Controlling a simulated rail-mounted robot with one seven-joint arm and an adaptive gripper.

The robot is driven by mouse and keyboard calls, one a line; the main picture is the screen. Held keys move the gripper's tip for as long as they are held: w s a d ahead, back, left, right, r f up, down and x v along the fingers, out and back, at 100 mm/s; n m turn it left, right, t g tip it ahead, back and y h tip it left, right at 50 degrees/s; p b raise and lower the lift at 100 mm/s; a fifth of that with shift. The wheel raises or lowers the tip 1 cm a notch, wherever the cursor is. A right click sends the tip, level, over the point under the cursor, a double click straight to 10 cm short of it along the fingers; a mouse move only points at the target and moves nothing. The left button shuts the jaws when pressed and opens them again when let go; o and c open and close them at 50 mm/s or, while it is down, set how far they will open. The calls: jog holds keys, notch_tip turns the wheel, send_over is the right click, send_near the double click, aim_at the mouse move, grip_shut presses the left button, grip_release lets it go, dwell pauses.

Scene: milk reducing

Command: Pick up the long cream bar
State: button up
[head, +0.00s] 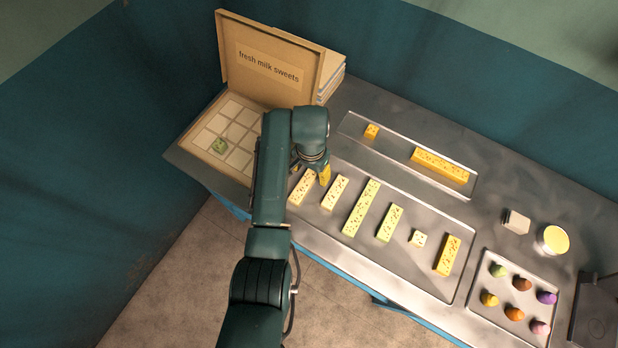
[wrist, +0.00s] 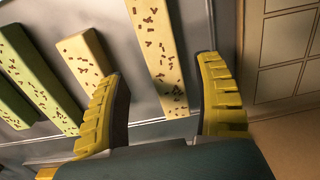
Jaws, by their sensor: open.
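The long cream bar (head: 301,188), with brown specks, is leftmost on the front metal tray in the head view, its far part hidden by my arm. In the wrist view the long cream bar (wrist: 157,50) runs from the top edge down between my fingers. My gripper (head: 316,172) is over the tray's left end, with one yellow finger showing in the head view. In the wrist view my gripper (wrist: 160,75) is open and empty, its fingers apart on either side of the bar. Its height above the bar is hard to tell.
A shorter cream bar (head: 335,192) lies right of it, then a long green bar (head: 360,208) and several other pieces. An open sweets box (head: 248,172) with one green sweet stands left. A back tray (head: 394,146) holds yellow pieces.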

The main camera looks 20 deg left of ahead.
aim_at(309, 177)
jog(key=f, duration=0.4)
jog(key=shift+s+a+b, duration=0.1)
jog(key=shift+a+b, duration=0.1)
jog(key=shift+b, duration=0.15)
grip_shut()
